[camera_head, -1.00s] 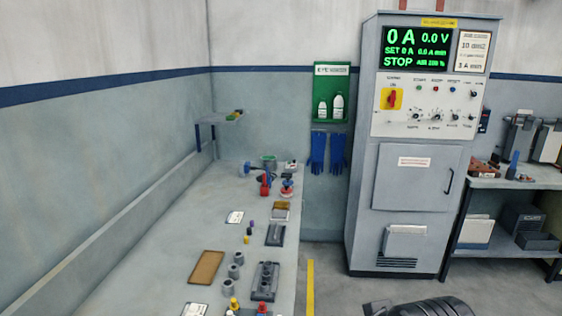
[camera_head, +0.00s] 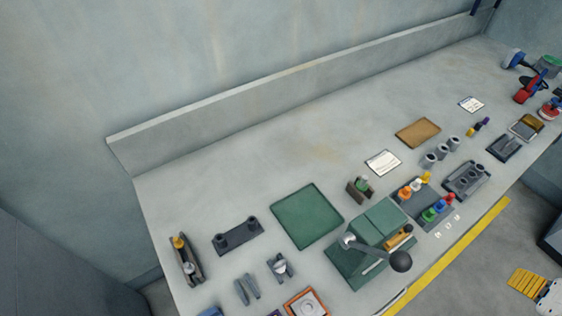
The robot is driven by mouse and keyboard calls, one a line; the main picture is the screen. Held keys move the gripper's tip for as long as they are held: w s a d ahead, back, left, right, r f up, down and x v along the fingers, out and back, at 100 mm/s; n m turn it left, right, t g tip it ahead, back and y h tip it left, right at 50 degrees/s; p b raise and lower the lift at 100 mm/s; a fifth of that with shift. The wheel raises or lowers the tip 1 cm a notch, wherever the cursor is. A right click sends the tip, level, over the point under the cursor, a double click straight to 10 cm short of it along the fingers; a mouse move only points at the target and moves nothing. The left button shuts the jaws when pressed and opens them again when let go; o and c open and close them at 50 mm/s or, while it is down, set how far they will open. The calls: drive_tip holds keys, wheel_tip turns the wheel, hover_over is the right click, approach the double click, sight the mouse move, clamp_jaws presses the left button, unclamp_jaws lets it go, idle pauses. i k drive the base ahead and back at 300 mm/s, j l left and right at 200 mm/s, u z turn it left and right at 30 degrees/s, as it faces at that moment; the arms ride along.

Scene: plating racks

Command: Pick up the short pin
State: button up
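I cannot tell for certain which piece is the short pin. Small upright pieces that could be it include a yellow one (camera_head: 471,131) and a purple one (camera_head: 485,121) on the bench (camera_head: 330,135). Several coloured pegs, among them a red one (camera_head: 450,198) and a green one (camera_head: 428,215), stand on a dark block (camera_head: 409,205). Three grey hollow cylinders (camera_head: 442,153) stand in a row behind a dark fixture (camera_head: 466,180). My gripper is not clearly in view.
A green press-like device with a black-knobbed lever (camera_head: 400,261) stands at the bench's front edge. A green mat (camera_head: 307,216), a brown board (camera_head: 418,133) and a dark two-post fixture (camera_head: 238,236) lie nearby. The bench's rear strip is bare. A yellow floor line (camera_head: 450,257) runs alongside.

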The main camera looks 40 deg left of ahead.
sight(178, 244)
drive_tip(key=k+u, duration=0.2)
drive_tip(key=u, duration=0.3)
drive_tip(key=k+u, duration=0.15)
drive_tip(key=u, duration=0.35)
drive_tip(key=i+u, duration=0.1)
drive_tip(key=u, duration=0.35)
drive_tip(key=i+l+u, duration=0.1)
drive_tip(key=u, duration=0.35)
drive_tip(key=l+u, duration=0.2)
drive_tip(key=u, duration=0.25)
drive_tip(key=i, duration=0.05)
